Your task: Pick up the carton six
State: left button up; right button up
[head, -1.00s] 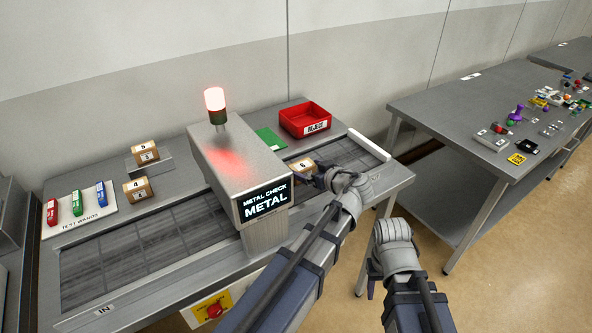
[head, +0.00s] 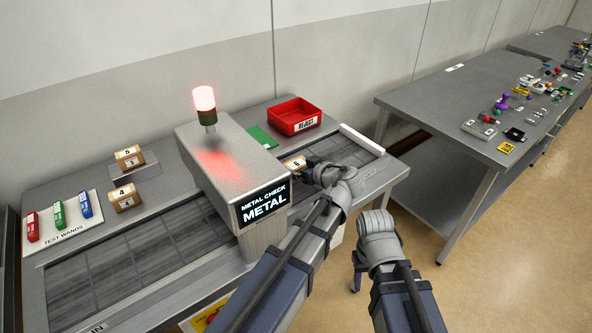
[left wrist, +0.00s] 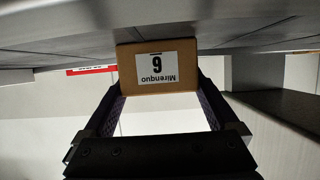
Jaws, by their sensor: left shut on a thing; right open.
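The carton six (head: 294,163) is a small brown box with a white label marked 6. In the head view it is at the exit side of the metal check hood, over the belt. My left gripper (head: 310,174) is shut on it and partly hides it. In the left wrist view the carton (left wrist: 156,68) is upside down between the two fingers, with its label facing the camera. I cannot tell whether it is clear of the belt. My right gripper (head: 357,278) is low in front of the bench, open and apart from everything; its fingers are barely visible.
The metal check hood (head: 228,165) reads METAL, with a lit red lamp (head: 204,99). A red REJECT bin (head: 295,115) and green pad (head: 262,137) are behind the belt. Cartons four (head: 125,197) and five (head: 129,157) and test wands (head: 58,214) are left. A side table (head: 450,90) stands right.

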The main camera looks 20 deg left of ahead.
aim_at(296, 163)
pick_arm(q)
jog(key=c, duration=0.3)
jog(key=shift+c, duration=0.2)
jog(key=shift+r, duration=0.1)
notch_tip(296, 163, up, 10)
jog(key=p, duration=1)
